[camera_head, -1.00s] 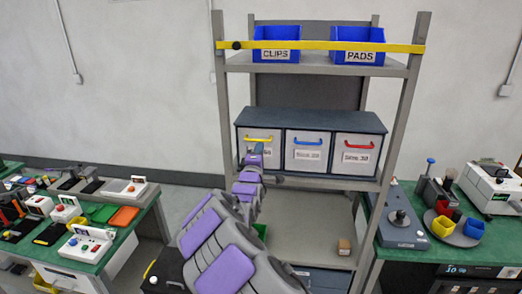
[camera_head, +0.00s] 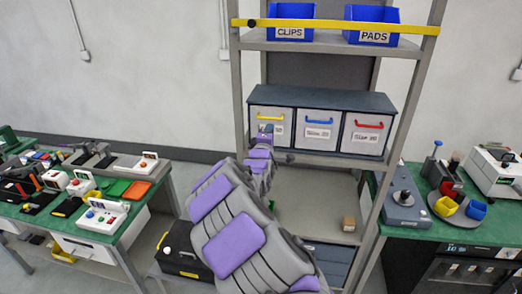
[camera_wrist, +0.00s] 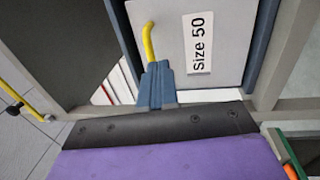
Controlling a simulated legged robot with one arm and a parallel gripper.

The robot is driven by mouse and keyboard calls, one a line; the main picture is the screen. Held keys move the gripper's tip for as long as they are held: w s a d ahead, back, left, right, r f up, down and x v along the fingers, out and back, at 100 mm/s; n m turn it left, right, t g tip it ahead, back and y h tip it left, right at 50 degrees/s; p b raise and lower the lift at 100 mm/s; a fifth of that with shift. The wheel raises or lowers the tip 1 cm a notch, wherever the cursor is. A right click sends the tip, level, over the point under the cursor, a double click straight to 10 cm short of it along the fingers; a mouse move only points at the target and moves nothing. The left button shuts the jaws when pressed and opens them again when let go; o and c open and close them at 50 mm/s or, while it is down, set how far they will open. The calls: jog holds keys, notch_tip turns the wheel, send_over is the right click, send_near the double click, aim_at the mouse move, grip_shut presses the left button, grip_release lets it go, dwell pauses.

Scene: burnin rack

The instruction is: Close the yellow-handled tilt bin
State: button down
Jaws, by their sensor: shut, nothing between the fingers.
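The tilt bin (camera_head: 284,140) with the yellow handle (camera_head: 271,116) is the leftmost of three pale bins in a dark blue-grey cabinet. Its front looks roughly in line with the other two; I cannot tell whether a small gap remains. In the wrist view the bin front (camera_wrist: 227,75) is sideways, with a "Size 50" label and the yellow handle (camera_wrist: 149,40) beside my fingers. My gripper (camera_head: 266,128) is shut and empty, in front of the bin just below the handle. Its blue-grey fingertips (camera_wrist: 157,68) overlap the bin front; contact is unclear.
The blue-handled bin (camera_head: 319,133) and red-handled bin (camera_head: 362,138) sit to the right. A yellow bar (camera_head: 340,26) crosses the rack above, before blue CLIPS and PADS bins. A small brown box (camera_head: 349,223) is on the shelf below. Green-topped benches stand on both sides.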

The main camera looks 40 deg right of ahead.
jog(key=s+a+f+m+g+y+b, duration=0.1)
jog(key=s+a+f+m+g+y, duration=0.1)
jog(key=s+a+f+y, duration=0.65)
jog(key=s+a+f+m+g+h+b, duration=0.1)
jog(key=s+a+m+g, duration=0.3)
jog(key=a, duration=0.9)
jog(key=s+a+f+m+g+y+b, duration=0.1)
jog(key=s+a+f+y+b, duration=0.1)
jog(key=s+a+f+y, duration=0.65)
jog(key=s+a+r+g, duration=0.1)
jog(key=s+a, duration=0.3)
jog(key=s, duration=0.4)
jog(key=s+a+r+g+b, duration=0.1)
jog(key=s+a+g, duration=0.3)
jog(key=s, duration=0.4)
jog(key=s+a+m+g+h+b, duration=0.1)
jog(key=s+a+g, duration=0.1)
jog(key=s+a, duration=0.3)
jog(key=s, duration=0.2)
jog(key=shift+s+a+r, duration=0.35)
jog(key=shift+s+r, duration=0.05)
jog(key=shift+d, duration=0.15)
